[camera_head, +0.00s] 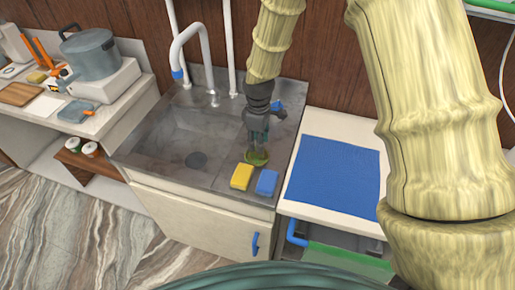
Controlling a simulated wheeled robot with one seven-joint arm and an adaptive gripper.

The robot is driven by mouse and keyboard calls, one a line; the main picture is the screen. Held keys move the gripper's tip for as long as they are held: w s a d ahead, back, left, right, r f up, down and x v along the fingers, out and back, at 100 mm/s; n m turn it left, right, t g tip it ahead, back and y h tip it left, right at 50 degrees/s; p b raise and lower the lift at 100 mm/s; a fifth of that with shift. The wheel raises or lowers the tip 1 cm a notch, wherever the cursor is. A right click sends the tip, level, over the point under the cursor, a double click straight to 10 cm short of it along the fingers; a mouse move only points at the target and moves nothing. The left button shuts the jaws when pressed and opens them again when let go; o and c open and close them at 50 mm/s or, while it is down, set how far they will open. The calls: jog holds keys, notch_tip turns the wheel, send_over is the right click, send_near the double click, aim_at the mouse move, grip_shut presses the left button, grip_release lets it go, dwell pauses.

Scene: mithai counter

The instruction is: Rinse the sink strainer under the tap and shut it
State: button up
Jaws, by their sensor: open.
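The white gooseneck tap (190,40) stands at the back of the steel sink (165,135), its spout tipped blue. No water stream shows. A blue tap handle (277,105) is partly hidden behind my gripper. My gripper (257,148) points down over the sink's right-hand drainboard and is open. A small round greenish thing (257,158) lies right below its fingertips; it is partly covered, and I cannot tell whether it is the strainer or whether the fingers touch it.
A yellow sponge (242,176) and a blue sponge (267,182) lie at the drainboard's front edge, close to my gripper. A blue cloth (333,174) covers the right counter. A grey pot (90,54) stands on the left counter.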

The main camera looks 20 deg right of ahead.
notch_tip(320, 180, up, 8)
jog(key=b, duration=0.2)
jog(key=shift+f, duration=0.2)
dwell(0.3)
